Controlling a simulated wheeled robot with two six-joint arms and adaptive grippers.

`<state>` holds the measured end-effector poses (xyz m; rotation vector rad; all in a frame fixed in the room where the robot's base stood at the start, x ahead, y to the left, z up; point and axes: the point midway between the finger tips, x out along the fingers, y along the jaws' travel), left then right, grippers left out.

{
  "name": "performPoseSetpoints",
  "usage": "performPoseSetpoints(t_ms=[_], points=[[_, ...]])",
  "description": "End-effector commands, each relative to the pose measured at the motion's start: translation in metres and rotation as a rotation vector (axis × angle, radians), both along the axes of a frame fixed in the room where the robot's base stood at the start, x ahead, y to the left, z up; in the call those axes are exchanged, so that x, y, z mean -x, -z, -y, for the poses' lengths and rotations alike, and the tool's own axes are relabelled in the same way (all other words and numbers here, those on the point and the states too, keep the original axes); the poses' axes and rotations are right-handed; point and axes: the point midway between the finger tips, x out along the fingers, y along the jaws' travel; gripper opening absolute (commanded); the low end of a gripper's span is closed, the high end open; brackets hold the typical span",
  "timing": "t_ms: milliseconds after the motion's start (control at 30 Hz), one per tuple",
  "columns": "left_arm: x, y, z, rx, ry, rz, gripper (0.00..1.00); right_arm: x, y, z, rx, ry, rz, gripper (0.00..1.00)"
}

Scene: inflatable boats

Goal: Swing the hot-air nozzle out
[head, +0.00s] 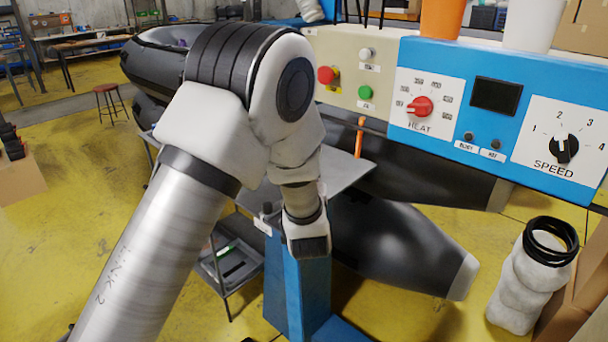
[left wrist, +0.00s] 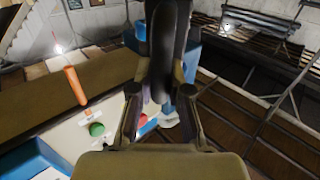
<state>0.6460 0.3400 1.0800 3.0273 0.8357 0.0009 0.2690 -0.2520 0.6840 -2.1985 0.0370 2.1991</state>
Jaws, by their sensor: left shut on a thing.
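My left arm reaches across the head view, and its gripper (head: 308,243) is in front of the blue pedestal, with its fingertips largely hidden. In the left wrist view, the two fingers of my left gripper (left wrist: 162,110) are closed around a dark, rounded bar (left wrist: 167,45). I cannot tell whether this bar is the hot-air nozzle or its handle. The nozzle is not clearly seen in the head view, where my arm covers much of the area. My right gripper is in neither view.
The blue control panel (head: 447,130) with HEAT and SPEED knobs stands at upper right, beside a beige panel with buttons (head: 349,95). A blue pedestal (head: 283,290) is below. An orange stick (head: 359,137) stands near the grey plate (head: 345,172). Dark inflatable tubes (head: 400,245) lie behind.

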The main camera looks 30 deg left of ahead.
Motion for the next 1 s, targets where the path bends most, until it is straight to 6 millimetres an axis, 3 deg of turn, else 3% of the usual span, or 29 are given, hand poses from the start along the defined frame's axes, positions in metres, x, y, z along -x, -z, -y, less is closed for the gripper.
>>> performPoseSetpoints(t_ms=[367,400,467,500,833,1000], points=[[-0.001,0.0,0.001,-0.001,0.003,0.001,0.0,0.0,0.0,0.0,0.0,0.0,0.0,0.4],[-0.001,0.0,0.001,0.0,0.004,0.0,0.2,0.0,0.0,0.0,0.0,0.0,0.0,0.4],[-0.001,0.0,0.002,0.0,0.004,0.0,0.42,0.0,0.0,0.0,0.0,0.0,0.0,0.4],[-0.001,0.0,0.001,0.0,0.003,0.0,0.43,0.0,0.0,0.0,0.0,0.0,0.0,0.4],[0.003,0.0,0.004,0.0,0.003,-0.001,0.43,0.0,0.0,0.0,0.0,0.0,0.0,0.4],[0.027,0.0,0.02,-0.006,0.006,-0.002,0.43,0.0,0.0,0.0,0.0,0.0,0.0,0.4]])
